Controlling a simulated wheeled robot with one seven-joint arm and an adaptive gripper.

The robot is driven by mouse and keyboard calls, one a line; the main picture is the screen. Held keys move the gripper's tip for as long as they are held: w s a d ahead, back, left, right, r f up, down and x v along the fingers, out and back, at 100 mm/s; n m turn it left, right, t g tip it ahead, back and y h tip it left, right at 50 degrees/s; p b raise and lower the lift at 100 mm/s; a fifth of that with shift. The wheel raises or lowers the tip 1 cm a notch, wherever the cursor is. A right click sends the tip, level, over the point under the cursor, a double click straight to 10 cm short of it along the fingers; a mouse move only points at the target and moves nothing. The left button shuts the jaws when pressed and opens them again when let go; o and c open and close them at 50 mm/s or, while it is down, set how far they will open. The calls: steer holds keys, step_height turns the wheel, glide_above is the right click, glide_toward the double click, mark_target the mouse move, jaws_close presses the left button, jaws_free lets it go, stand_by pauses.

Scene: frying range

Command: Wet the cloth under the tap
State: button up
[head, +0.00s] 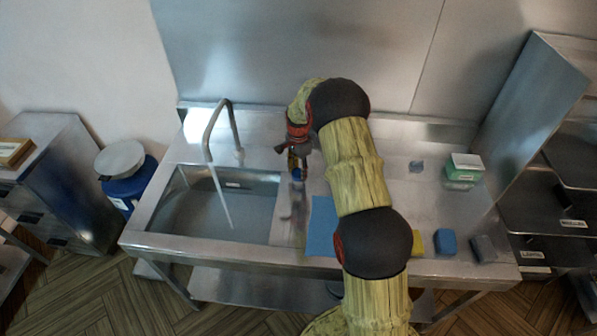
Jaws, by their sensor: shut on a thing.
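My gripper (298,165) points down over the counter, just right of the sink basin. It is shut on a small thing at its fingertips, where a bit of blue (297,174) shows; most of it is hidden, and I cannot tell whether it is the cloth. A flat blue sheet (321,228), perhaps a cloth or mat, lies on the counter nearer the front edge, partly hidden by my arm. The tap (222,125) arches over the sink (195,213) to the left, and a stream of water (221,198) runs into the basin.
Right of my arm lie a yellow block (416,243), a blue block (445,242) and a grey block (483,248). A blue drum (130,185) is left of the sink.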

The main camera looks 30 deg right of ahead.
mark_target(299, 173)
stand_by(0.4)
steer(key=o, duration=1.2)
steer(key=shift+c, duration=0.2)
step_height(299, 173, up, 12)
steer(key=shift+n, duration=0.3)
